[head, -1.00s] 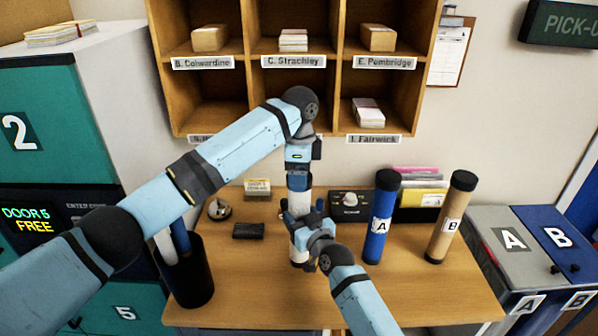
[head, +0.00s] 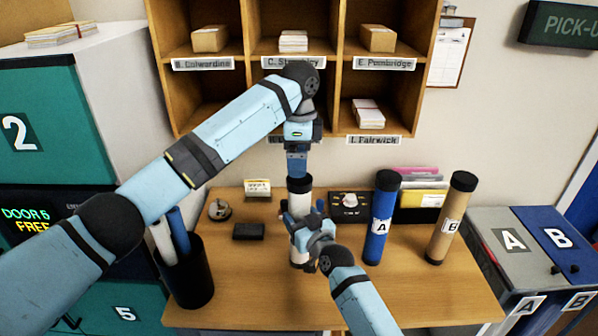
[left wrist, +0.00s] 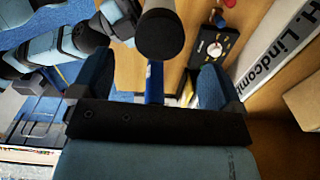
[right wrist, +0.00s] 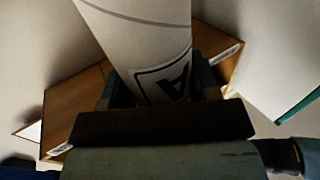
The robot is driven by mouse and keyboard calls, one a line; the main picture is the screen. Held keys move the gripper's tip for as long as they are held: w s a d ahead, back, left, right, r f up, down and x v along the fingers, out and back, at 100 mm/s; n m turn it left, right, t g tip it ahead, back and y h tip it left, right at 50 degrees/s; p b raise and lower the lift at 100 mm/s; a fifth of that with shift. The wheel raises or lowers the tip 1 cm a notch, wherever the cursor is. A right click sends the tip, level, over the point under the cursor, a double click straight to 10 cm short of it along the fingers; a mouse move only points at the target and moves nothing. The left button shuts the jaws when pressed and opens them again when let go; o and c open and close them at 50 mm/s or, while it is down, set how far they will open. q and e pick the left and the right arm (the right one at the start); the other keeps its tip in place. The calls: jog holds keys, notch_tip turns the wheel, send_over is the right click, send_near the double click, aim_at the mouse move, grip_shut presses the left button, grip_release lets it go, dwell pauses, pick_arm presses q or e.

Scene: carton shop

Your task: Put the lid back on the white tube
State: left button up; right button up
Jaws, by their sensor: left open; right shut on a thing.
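The white tube (head: 299,204) stands upright above the desk's middle, with a black lid (head: 300,184) on its top end. The lid also shows in the left wrist view (left wrist: 160,36), round and dark. My left gripper (head: 298,174) is open and empty, just above the lid, pointing down. In the left wrist view its fingers are spread, with the lid beyond them. My right gripper (head: 302,222) is shut on the tube's middle. In the right wrist view the tube (right wrist: 140,30) with a printed letter A fills the jaws. Whether the lid is fully seated cannot be told.
A blue tube A (head: 380,225) and a brown tube B (head: 448,225) stand to the right, both black-capped. A black bin (head: 190,280) with rolls is at the left. A dark block (head: 249,232) lies on the desk (head: 250,290). Pigeonholes (head: 340,60) rise behind.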

pick_arm(q)
notch_tip(320, 180, up, 6)
jog(key=shift+r, duration=0.25)
pick_arm(e)
jog(key=o, duration=1.4)
jog(key=shift+c, duration=0.2)
pick_arm(q)
jog(key=shift+f+b, duration=0.8)
jog(key=shift+b, duration=0.05)
pick_arm(e)
jog(key=v, duration=1.4)
